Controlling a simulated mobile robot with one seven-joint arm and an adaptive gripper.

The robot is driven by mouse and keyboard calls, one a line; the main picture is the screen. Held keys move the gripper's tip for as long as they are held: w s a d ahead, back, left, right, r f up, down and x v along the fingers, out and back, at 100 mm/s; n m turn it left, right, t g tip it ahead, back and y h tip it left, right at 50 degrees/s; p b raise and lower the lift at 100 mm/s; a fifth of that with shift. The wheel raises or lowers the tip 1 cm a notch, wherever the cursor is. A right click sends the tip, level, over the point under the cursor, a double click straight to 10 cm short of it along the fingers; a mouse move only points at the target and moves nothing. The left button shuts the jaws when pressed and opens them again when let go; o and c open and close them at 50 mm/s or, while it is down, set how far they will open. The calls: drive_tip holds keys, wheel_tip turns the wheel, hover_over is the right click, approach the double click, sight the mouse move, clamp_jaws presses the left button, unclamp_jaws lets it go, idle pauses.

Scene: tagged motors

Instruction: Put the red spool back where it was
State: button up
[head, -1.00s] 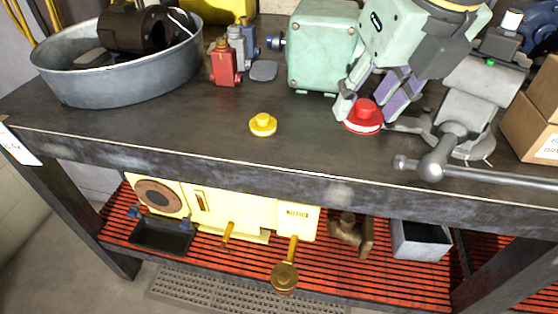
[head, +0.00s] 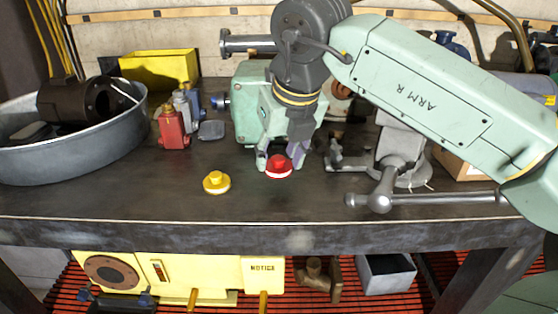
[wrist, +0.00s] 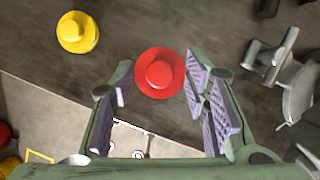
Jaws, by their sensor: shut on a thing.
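The red spool (head: 278,168) has a round flange with a smaller knob on top. It is between the fingertips of my gripper (head: 280,158), at or just above the dark bench top; I cannot tell whether it touches. In the wrist view the red spool (wrist: 159,75) shows from above between the two purple-padded fingers of my gripper (wrist: 158,68), which is shut on it. A yellow spool (head: 216,183) of similar shape stands on the bench to its left, and it also shows in the wrist view (wrist: 77,33).
A pale green motor housing (head: 250,115) stands close behind my gripper. A grey vise (head: 395,165) with a long handle is to the right. The bench front (head: 130,205) is clear.

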sight(282, 159)
drive_tip(key=shift+w+f, duration=0.1)
drive_tip(key=shift+w, duration=0.5)
drive_tip(key=shift+f+p, duration=0.35)
drive_tip(key=shift+f, duration=1.4)
drive_tip(key=shift+f, duration=0.1)
drive_tip(key=shift+f, duration=0.15)
drive_tip(key=o, duration=0.9)
drive_tip(key=shift+r, duration=0.5)
drive_tip(key=v, duration=1.1)
drive_tip(key=shift+s+d+r+b, duration=0.15)
drive_tip(key=shift+s+r+b, duration=0.1)
drive_tip(key=shift+s+b, duration=0.05)
